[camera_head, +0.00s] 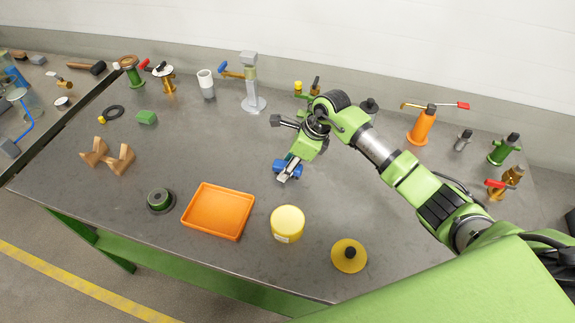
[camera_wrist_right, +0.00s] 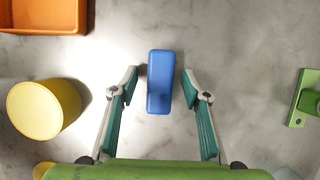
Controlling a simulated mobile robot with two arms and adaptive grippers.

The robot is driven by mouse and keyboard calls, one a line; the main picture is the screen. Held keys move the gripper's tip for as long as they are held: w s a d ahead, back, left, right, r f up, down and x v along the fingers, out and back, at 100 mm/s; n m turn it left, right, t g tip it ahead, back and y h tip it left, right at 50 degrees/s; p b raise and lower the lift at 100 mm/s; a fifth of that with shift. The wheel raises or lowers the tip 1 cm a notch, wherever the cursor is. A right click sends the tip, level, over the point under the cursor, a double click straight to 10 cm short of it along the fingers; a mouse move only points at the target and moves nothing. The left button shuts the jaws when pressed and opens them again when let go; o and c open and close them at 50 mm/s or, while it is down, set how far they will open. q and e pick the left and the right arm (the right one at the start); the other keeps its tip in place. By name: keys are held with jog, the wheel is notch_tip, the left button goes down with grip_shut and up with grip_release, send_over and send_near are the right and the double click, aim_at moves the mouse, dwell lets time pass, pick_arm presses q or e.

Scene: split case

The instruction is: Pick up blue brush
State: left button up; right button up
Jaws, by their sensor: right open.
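The blue brush shows in the right wrist view (camera_wrist_right: 160,80) as a plain blue block with rounded edges, lying lengthwise in the picture on the grey tabletop. In the head view the blue brush (camera_head: 280,164) is partly hidden by my right gripper. My right gripper (camera_head: 281,150) is open over it. In the right wrist view the two fingers of this gripper (camera_wrist_right: 160,76) stand on either side of the brush, with gaps on both sides. I cannot tell how high the fingertips are above the table. My left gripper is not in view.
An orange tray (camera_head: 244,233), a yellow cylinder (camera_head: 287,222) and a yellow disc with a black knob (camera_head: 347,262) lie near the front edge. A grey stand (camera_head: 252,104) and several tools line the back.

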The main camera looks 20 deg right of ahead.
jog(key=shift+w+f, duration=0.1)
jog(key=shift+f, duration=0.15)
jog(key=c, duration=1.2)
jog(key=shift+r, duration=0.2)
jog(key=shift+r+b, duration=0.25)
jog(key=shift+b, duration=0.15)
notch_tip(320, 180, up, 2)
jog(key=shift+r+b, duration=0.2)
jog(key=shift+b, duration=0.65)
jog(key=s+r+b, duration=0.1)
jog(key=s+r, duration=0.2)
jog(key=s, duration=0.1)
jog(key=s+r+b, duration=0.1)
jog(key=s+r, duration=0.2)
jog(key=s, duration=0.2)
jog(key=s+r+b, duration=0.2)
jog(key=s+r, duration=0.2)
jog(key=s, duration=0.1)
